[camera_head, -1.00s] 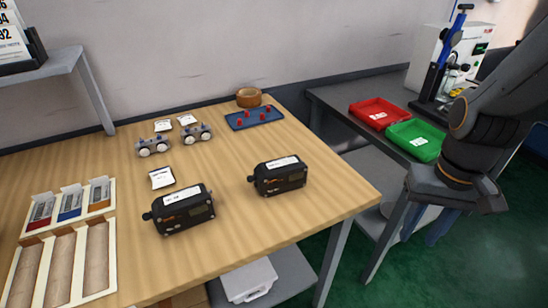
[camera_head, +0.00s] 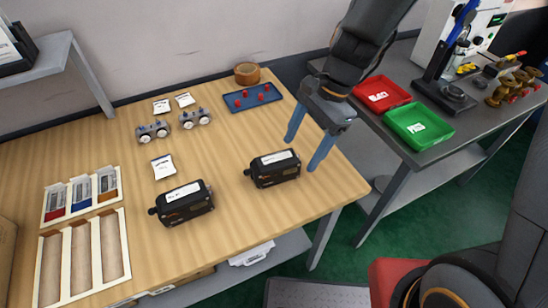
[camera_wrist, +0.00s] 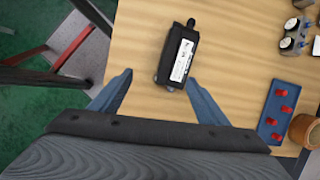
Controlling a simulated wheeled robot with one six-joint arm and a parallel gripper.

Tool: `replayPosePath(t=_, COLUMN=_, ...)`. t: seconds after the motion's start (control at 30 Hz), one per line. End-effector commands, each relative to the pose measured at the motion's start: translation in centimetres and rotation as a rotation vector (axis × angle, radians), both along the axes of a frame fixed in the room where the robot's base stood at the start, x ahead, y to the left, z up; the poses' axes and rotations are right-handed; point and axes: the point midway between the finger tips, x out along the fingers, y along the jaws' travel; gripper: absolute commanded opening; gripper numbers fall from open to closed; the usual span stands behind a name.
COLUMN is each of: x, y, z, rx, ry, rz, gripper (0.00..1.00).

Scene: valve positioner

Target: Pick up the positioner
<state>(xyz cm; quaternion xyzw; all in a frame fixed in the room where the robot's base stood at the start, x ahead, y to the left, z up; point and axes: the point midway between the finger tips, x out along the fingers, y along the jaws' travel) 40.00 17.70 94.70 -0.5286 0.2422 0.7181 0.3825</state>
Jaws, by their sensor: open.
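Two black box-shaped positioners with white labels lie on the wooden table. The right positioner (camera_head: 273,169) is near the table's right side; the left positioner (camera_head: 183,204) is nearer the front. My gripper (camera_head: 304,154) is open, with two blue fingers spread. In the head view it is at the right positioner's right end, above the table edge. In the wrist view one positioner (camera_wrist: 178,55) lies ahead of and partly between the spread fingertips of my gripper (camera_wrist: 158,80), its label up. No contact shows, and nothing is held.
A blue tray with red pegs (camera_head: 252,98) and a round wooden bowl (camera_head: 247,73) stand at the back. Red (camera_head: 381,94) and green (camera_head: 419,126) bins are on the side bench. Gauge fittings (camera_head: 153,131) and a slotted rack (camera_head: 82,254) lie left.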

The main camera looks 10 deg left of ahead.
Motion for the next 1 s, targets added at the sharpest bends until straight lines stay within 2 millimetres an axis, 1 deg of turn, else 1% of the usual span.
replayPosePath(t=0.03, x=-0.2, y=1.2, z=0.7, rx=0.007, ry=0.025, rz=-0.044, gripper=0.69)
replayPosePath(t=0.1, x=-0.1, y=2.4, z=0.9, rx=0.015, ry=0.051, rz=-0.101, gripper=0.69)
replayPosePath(t=0.27, x=-0.1, y=3.8, z=0.6, rx=0.023, ry=0.083, rz=-0.162, gripper=0.69)
replayPosePath(t=0.43, x=-0.3, y=4.4, z=-1.1, rx=0.023, ry=0.086, rz=-0.167, gripper=0.69)
replayPosePath(t=0.67, x=-0.3, y=5.1, z=-2.8, rx=0.022, ry=0.084, rz=-0.163, gripper=0.69)
replayPosePath(t=0.9, x=-0.4, y=6.3, z=-5.4, rx=0.022, ry=0.084, rz=-0.163, gripper=0.69)
replayPosePath(t=1.0, x=-0.5, y=6.5, z=-6.1, rx=0.023, ry=0.083, rz=-0.162, gripper=0.69)
